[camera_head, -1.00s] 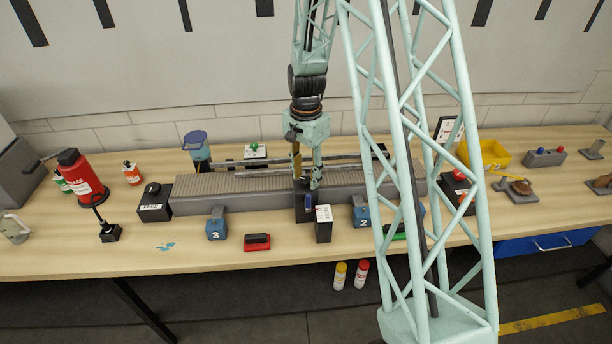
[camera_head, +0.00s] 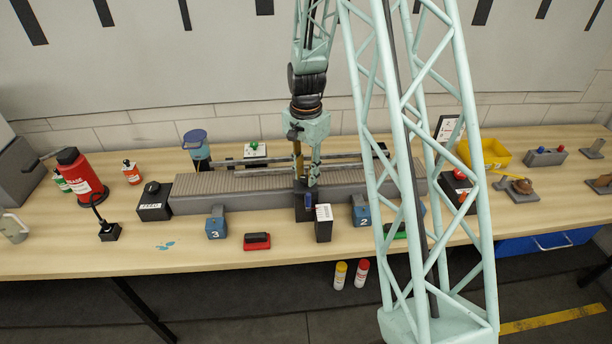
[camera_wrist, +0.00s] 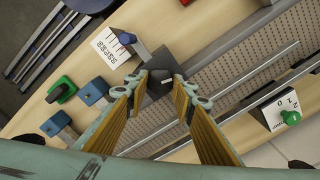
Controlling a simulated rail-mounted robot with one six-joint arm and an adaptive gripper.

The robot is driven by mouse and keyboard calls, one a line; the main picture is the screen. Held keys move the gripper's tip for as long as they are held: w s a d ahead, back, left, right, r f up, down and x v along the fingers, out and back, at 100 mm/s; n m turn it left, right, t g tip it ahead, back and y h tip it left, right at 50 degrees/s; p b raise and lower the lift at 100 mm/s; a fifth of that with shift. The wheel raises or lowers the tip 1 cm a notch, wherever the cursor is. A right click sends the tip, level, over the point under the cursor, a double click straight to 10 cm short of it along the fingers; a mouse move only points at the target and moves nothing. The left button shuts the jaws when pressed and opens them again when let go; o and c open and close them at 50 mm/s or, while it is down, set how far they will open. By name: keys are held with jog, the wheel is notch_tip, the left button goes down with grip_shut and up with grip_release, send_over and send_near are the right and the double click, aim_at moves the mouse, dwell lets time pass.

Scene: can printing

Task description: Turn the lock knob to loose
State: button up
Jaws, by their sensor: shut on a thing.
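The lock knob (camera_wrist: 160,81) is a small dark knob on a dark block, seen between my fingertips in the wrist view. In the head view my gripper (camera_head: 308,181) points down at the dark block (camera_head: 304,210) on the front of the grey conveyor (camera_head: 250,196). The knob itself is hidden there by the fingers. A blue lever-like part (camera_wrist: 138,53) is beside the knob, next to a white scale label (camera_wrist: 110,44). I cannot read the lock marking.
A dark box with a white label (camera_head: 323,222) stands just in front. Blue blocks marked 3 (camera_head: 215,228) and 2 (camera_head: 361,214) flank it. A green-knob box (camera_head: 255,151) stands behind the conveyor.

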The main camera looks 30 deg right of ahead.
aim_at(305, 178)
jog(key=n+b, duration=0.3)
jog(key=n, duration=0.2)
jog(key=n+b, duration=0.2)
jog(key=n, duration=0.3)
jog(key=shift+w+n+b, duration=0.1)
jog(key=shift+n+b, duration=0.2)
jog(key=n+b, duration=0.1)
jog(key=n, duration=0.4)
jog(key=shift+a+b, duration=0.1)
jog(key=shift+b, duration=0.25)
jog(key=n+b, duration=0.1)
jog(key=n, duration=0.3)
jog(key=shift+n, duration=0.4)
jog(key=o, duration=0.8)
jog(key=shift+o, duration=0.2)
jog(key=shift+r, duration=0.15)
notch_tip(305, 178, up, 12)
dwell(0.4)
